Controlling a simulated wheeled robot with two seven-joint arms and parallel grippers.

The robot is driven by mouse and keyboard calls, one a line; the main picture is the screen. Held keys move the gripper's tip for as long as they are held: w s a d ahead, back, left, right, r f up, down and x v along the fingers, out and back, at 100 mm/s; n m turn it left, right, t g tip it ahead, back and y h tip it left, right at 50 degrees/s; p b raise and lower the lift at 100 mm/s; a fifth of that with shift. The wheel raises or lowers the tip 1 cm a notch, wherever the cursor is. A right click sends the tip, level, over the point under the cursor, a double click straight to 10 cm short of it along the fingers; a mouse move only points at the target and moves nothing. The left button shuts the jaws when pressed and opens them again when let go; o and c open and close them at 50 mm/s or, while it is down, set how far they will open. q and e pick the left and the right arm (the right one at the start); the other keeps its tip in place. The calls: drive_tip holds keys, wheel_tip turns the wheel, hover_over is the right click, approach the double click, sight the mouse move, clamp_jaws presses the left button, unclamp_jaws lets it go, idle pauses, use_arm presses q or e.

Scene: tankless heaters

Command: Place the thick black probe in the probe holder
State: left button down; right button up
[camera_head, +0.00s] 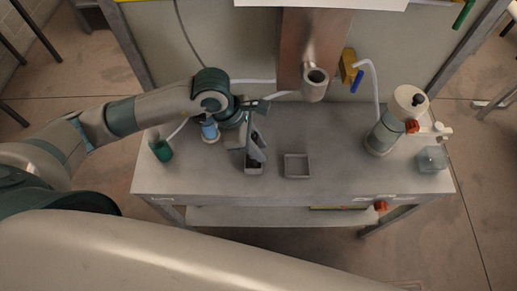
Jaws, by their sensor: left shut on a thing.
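My left gripper (256,104) reaches in from the left over the back of the grey bench. It is shut on a small dark thing (264,103), which looks like the thick black probe. The wrist and fingers hide much of it. I cannot tell for sure which thing is the probe holder. A grey tray (254,170) below the gripper has a tilted grey piece (256,147) standing in it. An open, empty grey tray (297,175) is to its right. My right gripper is not in view.
A metal cup-shaped fitting (314,85) sticks out from a copper-coloured panel (309,30) behind the bench. A blue-topped container (209,131) and a green cup (161,150) stand left. The front middle of the bench (330,185) is clear.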

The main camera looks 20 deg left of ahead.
sight(253, 162)
use_arm(q)
wheel_tip(253, 162, down, 2)
drive_tip(key=shift+f+p, duration=0.15)
drive_tip(key=shift+p, duration=0.15)
drive_tip(key=shift+f+b, duration=0.25)
drive_tip(key=shift+b, duration=0.05)
drive_tip(key=c, duration=1.5)
unclamp_jaws()
drive_tip(key=shift+r, duration=0.1)
drive_tip(key=shift+r, duration=0.1)
drive_tip(key=shift+r, duration=0.1)
